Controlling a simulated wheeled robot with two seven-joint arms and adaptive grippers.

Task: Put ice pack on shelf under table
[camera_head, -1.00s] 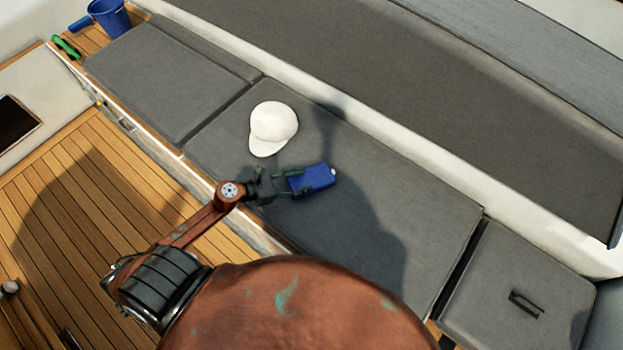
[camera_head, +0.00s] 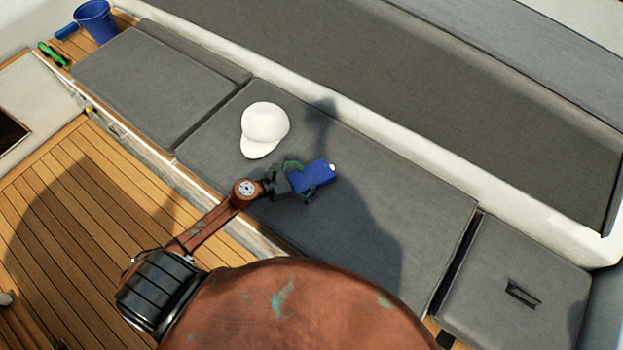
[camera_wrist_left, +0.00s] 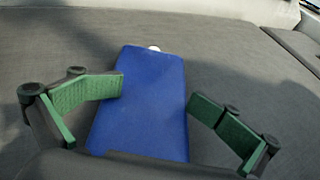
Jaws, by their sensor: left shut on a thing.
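The blue ice pack (camera_head: 313,177), a flat block with a small white cap, is at the grey bench cushion, below and right of the white cap hat. It also shows in the left wrist view (camera_wrist_left: 142,105), between the green finger pads. My left gripper (camera_head: 300,180) reaches in from the left and is shut on the ice pack, one finger on each side. It also shows in the left wrist view (camera_wrist_left: 156,92). I cannot tell whether the pack still touches the cushion. My right gripper, the table and its shelf are not in view.
A white cap hat (camera_head: 264,128) lies on the long grey cushion (camera_head: 400,205), close to my left gripper. A blue bucket (camera_head: 97,22) and a green object (camera_head: 52,54) are at the far left. The teak floor (camera_head: 75,210) at left looks largely clear.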

